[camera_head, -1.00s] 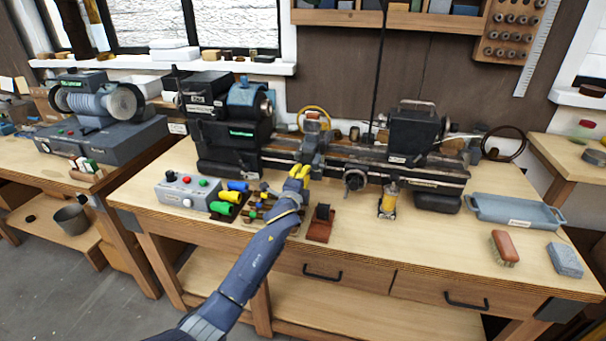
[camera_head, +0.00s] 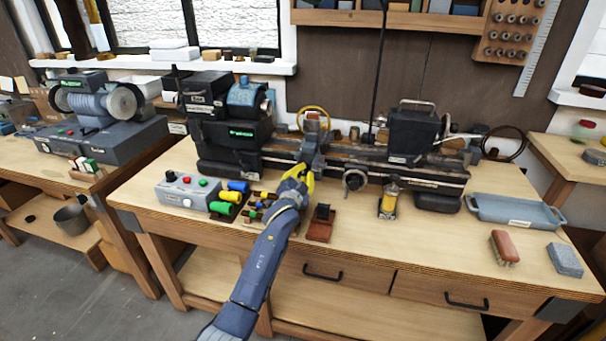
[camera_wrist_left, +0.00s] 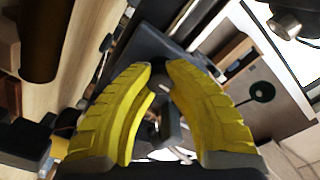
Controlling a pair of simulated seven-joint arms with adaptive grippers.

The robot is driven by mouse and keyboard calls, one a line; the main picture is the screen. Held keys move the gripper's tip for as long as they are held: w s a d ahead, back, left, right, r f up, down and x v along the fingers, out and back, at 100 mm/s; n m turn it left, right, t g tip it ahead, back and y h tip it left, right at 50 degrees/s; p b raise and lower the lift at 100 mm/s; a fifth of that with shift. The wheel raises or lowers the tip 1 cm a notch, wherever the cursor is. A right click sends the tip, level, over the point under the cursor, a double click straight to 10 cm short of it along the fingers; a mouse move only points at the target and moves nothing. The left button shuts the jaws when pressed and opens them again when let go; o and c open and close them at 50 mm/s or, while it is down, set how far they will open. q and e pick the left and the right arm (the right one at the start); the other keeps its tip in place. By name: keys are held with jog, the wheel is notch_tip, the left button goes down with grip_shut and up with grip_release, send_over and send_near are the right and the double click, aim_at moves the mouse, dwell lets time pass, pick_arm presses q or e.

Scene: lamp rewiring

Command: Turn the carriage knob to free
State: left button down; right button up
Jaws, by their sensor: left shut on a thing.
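The lathe carriage (camera_head: 311,150) stands on the lathe bed in the middle of the bench. My left gripper (camera_head: 299,174), with yellow fingers, is at the front of the carriage. In the left wrist view my fingertips (camera_wrist_left: 159,72) close around a small grey part (camera_wrist_left: 160,92), which looks like the carriage knob. It is mostly hidden between the fingers, and I cannot read its setting. In the head view the gripper covers the knob. My right gripper is not in view.
A handwheel (camera_head: 354,180) projects right of the gripper. A grey control box (camera_head: 188,190) and coloured cylinders (camera_head: 230,197) lie to the left. A small red-brown stand (camera_head: 320,225) and a yellow oiler (camera_head: 389,198) stand in front.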

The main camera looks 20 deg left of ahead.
pick_arm(q)
jog(key=shift+d+n, duration=0.1)
jog(key=shift+n, duration=0.3)
jog(key=c, duration=1.1)
grip_release()
jog(key=shift+c, duration=0.2)
jog(key=s, duration=1.2)
jog(key=shift+d, duration=0.15)
